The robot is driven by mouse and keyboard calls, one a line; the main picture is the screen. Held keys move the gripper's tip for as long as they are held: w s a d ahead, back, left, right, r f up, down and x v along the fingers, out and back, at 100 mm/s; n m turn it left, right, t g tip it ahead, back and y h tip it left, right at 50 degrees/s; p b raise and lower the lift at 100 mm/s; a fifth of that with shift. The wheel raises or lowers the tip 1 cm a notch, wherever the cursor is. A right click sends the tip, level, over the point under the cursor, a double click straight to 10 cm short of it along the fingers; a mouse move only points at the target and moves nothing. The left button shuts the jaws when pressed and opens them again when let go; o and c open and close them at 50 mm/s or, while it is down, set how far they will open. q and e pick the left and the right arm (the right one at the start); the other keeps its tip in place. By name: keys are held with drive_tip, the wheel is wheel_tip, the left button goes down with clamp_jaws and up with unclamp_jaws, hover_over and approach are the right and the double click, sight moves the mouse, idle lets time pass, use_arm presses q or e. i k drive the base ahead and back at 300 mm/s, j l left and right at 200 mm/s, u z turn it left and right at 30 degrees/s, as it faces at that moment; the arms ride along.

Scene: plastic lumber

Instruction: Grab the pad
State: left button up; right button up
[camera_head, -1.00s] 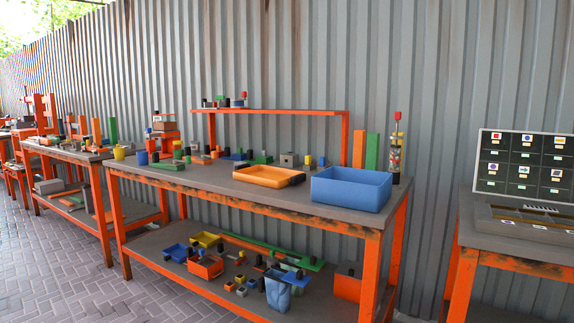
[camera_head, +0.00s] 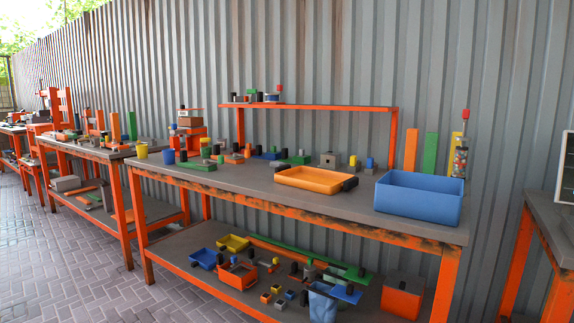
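I cannot tell which thing is the pad. The orange-framed workbench (camera_head: 240,180) holds a shallow orange tray (camera_head: 314,178) with a black piece at its right end. A deep blue bin (camera_head: 418,206) stands at the bench's right end. A flat green piece (camera_head: 198,166) with small parts on it lies at the left, among several small coloured blocks. Neither of my grippers shows in this view.
A lower shelf (camera_head: 195,262) carries small bins, blocks and an orange box (camera_head: 403,296). A raised orange shelf (camera_head: 310,107) stands behind the bench. Another bench (camera_head: 541,206) is at the right edge. Brick paving (camera_head: 60,265) is clear at the lower left.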

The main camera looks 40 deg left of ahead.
sight(274, 164)
drive_tip(key=j+z, duration=0.15)
drive_tip(key=j, duration=1)
drive_tip(key=j+z, duration=0.2)
drive_tip(key=j, duration=0.9)
drive_tip(key=k, duration=0.05)
